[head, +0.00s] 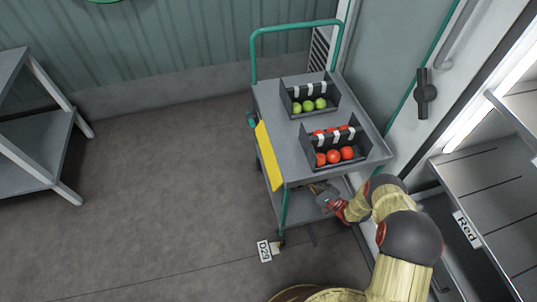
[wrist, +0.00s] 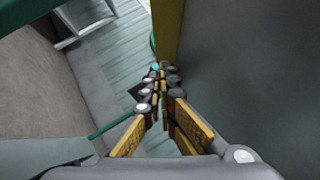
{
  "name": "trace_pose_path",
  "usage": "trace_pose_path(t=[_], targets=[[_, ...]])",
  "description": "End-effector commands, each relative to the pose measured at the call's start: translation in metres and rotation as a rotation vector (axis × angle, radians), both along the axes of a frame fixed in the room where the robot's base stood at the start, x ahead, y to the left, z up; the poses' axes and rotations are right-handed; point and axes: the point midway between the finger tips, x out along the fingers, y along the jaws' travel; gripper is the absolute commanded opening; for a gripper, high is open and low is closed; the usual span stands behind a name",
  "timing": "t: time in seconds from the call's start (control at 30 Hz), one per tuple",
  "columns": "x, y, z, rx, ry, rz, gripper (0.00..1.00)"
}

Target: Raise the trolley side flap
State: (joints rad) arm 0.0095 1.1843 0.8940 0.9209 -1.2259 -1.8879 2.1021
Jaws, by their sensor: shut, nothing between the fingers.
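The grey trolley (head: 276,104) stands by the wall with a green push handle at its far end. Its yellow side flap (head: 269,157) hangs down along the left edge of the top deck. In the wrist view a yellow strip that looks like the flap (wrist: 167,30) shows beyond the fingertips. My gripper (head: 317,189) is at the trolley's near end, just below the deck edge, to the right of the flap. In the wrist view my gripper (wrist: 160,82) is shut and empty. I cannot tell whether it touches anything.
On the deck are a dark crate of green tomatoes (head: 309,106) and one of red tomatoes (head: 335,155). A tag marked D2 (head: 265,251) is near the trolley's foot. A shelf labelled Red (head: 467,231) stands right, a grey table (head: 40,135) left. The floor between is clear.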

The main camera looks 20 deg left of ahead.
Motion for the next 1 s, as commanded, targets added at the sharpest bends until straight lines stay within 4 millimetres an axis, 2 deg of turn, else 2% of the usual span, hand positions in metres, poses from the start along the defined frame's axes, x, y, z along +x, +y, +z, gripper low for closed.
trace_pose_path(t=[0.17, 0.6, 0.8, 1.0], targets=[[0.004, 0.014, 0.004, -0.001, -0.001, 0.002, 0.00], [0.027, 0.089, 0.033, 0.000, -0.003, 0.003, 0.00], [0.017, 0.107, 0.046, -0.002, 0.000, 0.002, 0.00], [0.012, 0.116, 0.053, -0.001, -0.001, 0.000, 0.00]])
